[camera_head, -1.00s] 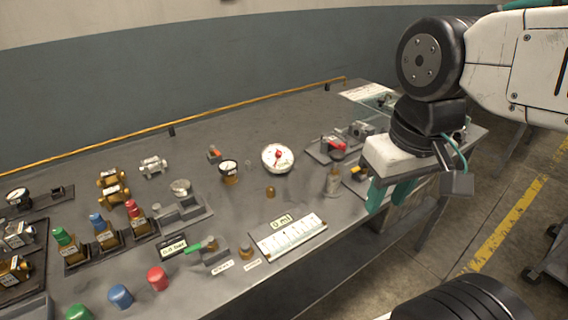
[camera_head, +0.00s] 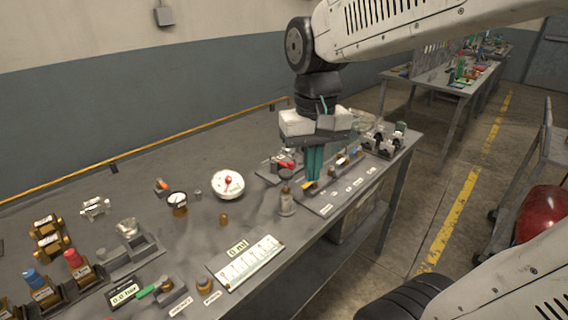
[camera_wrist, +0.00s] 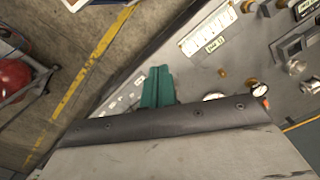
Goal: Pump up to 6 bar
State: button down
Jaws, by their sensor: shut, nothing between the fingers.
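My gripper (camera_head: 314,180) points down with its teal fingers together, over the left end of a grey panel with several labels (camera_head: 350,187) near the table's front edge. A yellow part (camera_head: 309,187) shows by the fingertips; I cannot tell whether they touch it. In the wrist view the shut fingers (camera_wrist: 157,87) hold nothing. A small display (camera_head: 124,295) reads "0.0 bar".
Red-handled hardware (camera_head: 283,164) stands behind my gripper. Small black and green parts (camera_head: 385,142) stand to its right. Open floor lies beyond the table.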

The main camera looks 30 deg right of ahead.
aim_at(287, 173)
jog(key=w+d+r+m, duration=0.2)
jog(key=w+m, duration=0.4)
jog(key=w, duration=0.2)
jog(key=w+d+r+m, duration=0.2)
jog(key=w+m, duration=0.3)
jog(key=w, duration=0.3)
jog(key=shift+w+d+r+m, duration=0.15)
jog(key=shift+w+d+m, duration=0.05)
jog(key=shift+d+m, duration=0.2)
jog(key=shift+t, duration=0.3)
notch_tip(287, 173, down, 14)
jog(key=shift+r, duration=0.15)
jog(key=shift+f, duration=0.2)
jog(key=shift+a+f, duration=0.1)
jog(key=shift+f, duration=1.7)
jog(key=shift+s, duration=0.1)
